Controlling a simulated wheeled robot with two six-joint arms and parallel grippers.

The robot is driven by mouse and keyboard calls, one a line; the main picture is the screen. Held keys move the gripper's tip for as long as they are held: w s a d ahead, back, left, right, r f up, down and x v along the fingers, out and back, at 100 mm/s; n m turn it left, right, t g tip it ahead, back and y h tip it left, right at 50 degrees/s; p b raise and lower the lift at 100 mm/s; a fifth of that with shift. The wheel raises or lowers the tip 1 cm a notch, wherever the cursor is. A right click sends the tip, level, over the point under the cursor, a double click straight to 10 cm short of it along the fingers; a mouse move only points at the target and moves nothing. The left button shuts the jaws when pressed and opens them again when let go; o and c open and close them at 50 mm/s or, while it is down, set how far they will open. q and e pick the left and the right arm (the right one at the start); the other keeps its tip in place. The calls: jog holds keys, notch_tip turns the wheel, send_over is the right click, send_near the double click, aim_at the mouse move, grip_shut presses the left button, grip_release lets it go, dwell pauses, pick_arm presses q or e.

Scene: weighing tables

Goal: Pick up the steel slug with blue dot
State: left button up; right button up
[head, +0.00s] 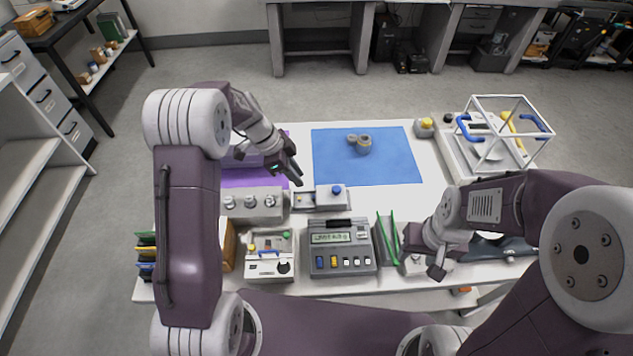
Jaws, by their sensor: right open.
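A grey block (238,212) at the left of the white table holds several small steel slugs (250,202); a blue dot cannot be made out on any of them. My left gripper (296,178) hangs above the table, right of the block and over the purple mat's right edge; whether its jaws are apart is unclear. My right gripper (437,272) is open near the front edge of the table, right of the green-edged stand. I see nothing held in it.
A blue mat (400,174) bears brass-coloured round pieces (361,144). A purple mat (238,179) lies behind the block. A small tray (310,199) with a blue knob, a grey display unit (343,262) and a framed balance (462,157) stand around.

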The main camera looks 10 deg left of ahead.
aim_at(312, 197)
pick_arm(q)
jog(key=shift+s+d, duration=0.1)
jog(key=shift+s, duration=0.25)
jog(key=x, duration=0.3)
jog(key=shift+s+f+p, duration=0.1)
jog(key=shift+p, duration=0.2)
jog(key=shift+d+f, duration=0.1)
jog(key=shift+f, duration=0.1)
jog(key=p+x, duration=0.1)
jog(key=x, duration=0.3)
jog(key=shift+s+d+f, duration=0.15)
jog(key=shift+d+f, duration=0.05)
jog(key=shift+w+f, duration=0.2)
jog(key=shift+f, duration=0.1)
pick_arm(e)
jog(key=shift+s+r, duration=0.4)
jog(key=shift+r, duration=0.45)
pick_arm(q)
jog(key=shift+s+r, duration=0.1)
grip_shut()
pick_arm(e)
jog(key=shift+s, duration=0.1)
